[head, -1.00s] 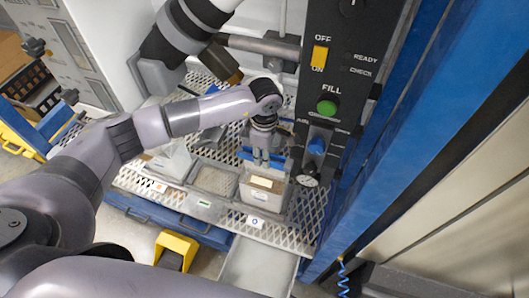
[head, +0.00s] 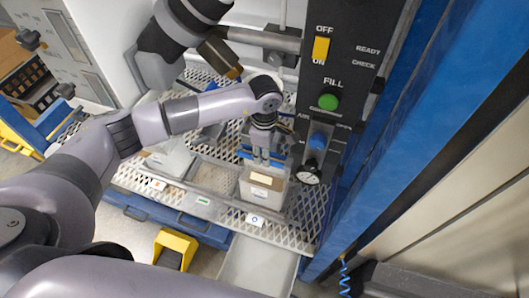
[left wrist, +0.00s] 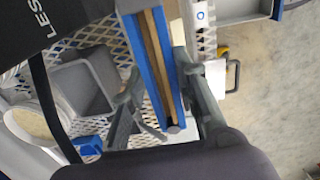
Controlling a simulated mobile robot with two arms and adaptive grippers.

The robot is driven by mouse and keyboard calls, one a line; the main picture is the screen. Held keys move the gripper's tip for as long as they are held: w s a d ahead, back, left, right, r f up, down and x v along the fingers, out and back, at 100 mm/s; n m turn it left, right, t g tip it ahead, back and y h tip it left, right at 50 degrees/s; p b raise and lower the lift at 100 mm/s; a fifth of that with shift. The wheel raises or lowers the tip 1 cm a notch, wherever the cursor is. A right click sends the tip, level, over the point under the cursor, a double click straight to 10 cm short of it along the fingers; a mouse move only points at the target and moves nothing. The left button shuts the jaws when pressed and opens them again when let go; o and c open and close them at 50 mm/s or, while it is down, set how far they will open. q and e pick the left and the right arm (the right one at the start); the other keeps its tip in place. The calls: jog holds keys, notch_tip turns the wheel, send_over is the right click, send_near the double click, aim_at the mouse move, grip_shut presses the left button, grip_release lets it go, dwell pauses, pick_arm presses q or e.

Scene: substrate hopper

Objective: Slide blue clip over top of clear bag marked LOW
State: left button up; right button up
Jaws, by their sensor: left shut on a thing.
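My left gripper (head: 262,152) points down over the right-hand bin and is shut on the blue clip (head: 246,155). In the left wrist view the clip (left wrist: 141,62) is a long blue bar with a brown slot, held between the two fingers (left wrist: 160,105). Just below the clip in the head view is a pale clear bag (head: 258,194) with a tan label (head: 261,180). Its lettering is too small to read. The fingers hide part of the bag's top, so I cannot tell whether the clip touches it.
The black control panel (head: 345,65) with a green button (head: 328,102) and a gauge (head: 308,174) stands close to the right of the gripper. Another clear bag (head: 172,158) lies to the left. A metal mesh shelf (head: 300,212) surrounds the bins.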

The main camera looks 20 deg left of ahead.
pick_arm(q)
jog(key=o, duration=1.2)
jog(key=o, duration=0.5)
jog(key=shift+o, duration=0.2)
jog(key=shift+r, duration=0.1)
jog(key=shift+r+p, duration=1.9)
jog(key=shift+r, duration=1.55)
